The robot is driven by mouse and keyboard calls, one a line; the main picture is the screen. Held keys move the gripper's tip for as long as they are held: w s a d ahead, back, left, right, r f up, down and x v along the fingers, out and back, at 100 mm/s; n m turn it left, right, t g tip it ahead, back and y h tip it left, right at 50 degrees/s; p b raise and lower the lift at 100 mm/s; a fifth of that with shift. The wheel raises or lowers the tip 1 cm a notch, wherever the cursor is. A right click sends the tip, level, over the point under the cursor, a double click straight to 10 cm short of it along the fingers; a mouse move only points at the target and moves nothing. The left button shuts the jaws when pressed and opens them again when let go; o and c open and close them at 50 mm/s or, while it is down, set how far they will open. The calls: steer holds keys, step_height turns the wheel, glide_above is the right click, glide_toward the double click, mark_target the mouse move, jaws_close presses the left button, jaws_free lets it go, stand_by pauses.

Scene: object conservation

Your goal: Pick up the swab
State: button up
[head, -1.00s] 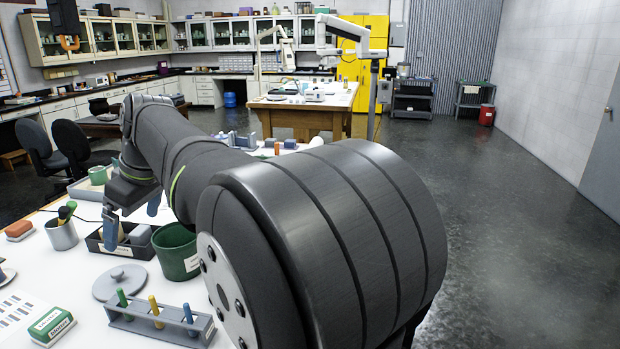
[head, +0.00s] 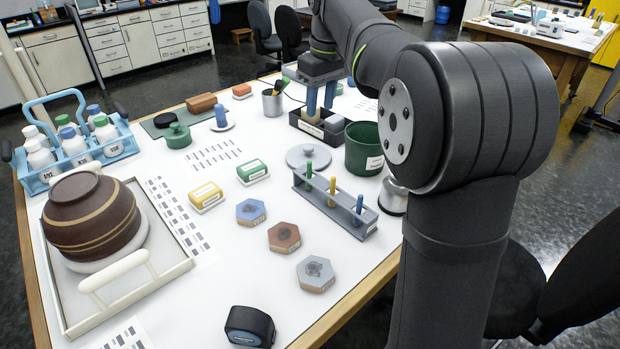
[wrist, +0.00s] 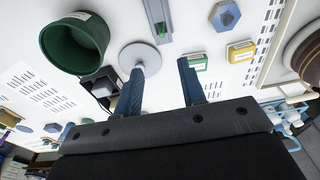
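I cannot pick out a swab with certainty. Slim upright items that show are a green, a yellow (head: 332,186) and a blue (head: 359,204) stick in a grey rack (head: 336,205), and thin handles in a metal cup (head: 272,104). My gripper (head: 321,100) hangs over the black bin (head: 320,128), left of the green pot (head: 364,146). In the wrist view its two blue fingers (wrist: 162,90) are spread with nothing between them. The pot (wrist: 72,38), the rack's end (wrist: 163,22) and the bin (wrist: 100,88) show there too, the bin partly hidden by a finger.
A round grey lid (head: 309,156) lies beside the rack. Small boxes and hexagonal blocks (head: 284,237) lie mid-table. A brown bowl (head: 92,218) stands in a white tray (head: 75,297) at left, near a blue bottle carrier (head: 75,158). White tabletop between them is clear.

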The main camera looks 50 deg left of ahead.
steer(key=a+f+h, duration=0.1)
steer(key=a, duration=0.2)
glide_above(309, 161)
steer(key=f, duration=1.1)
steer(key=shift+d+f, duration=0.35)
steer(key=f, duration=0.5)
steer(key=shift+a+f, duration=0.3)
jaws_close()
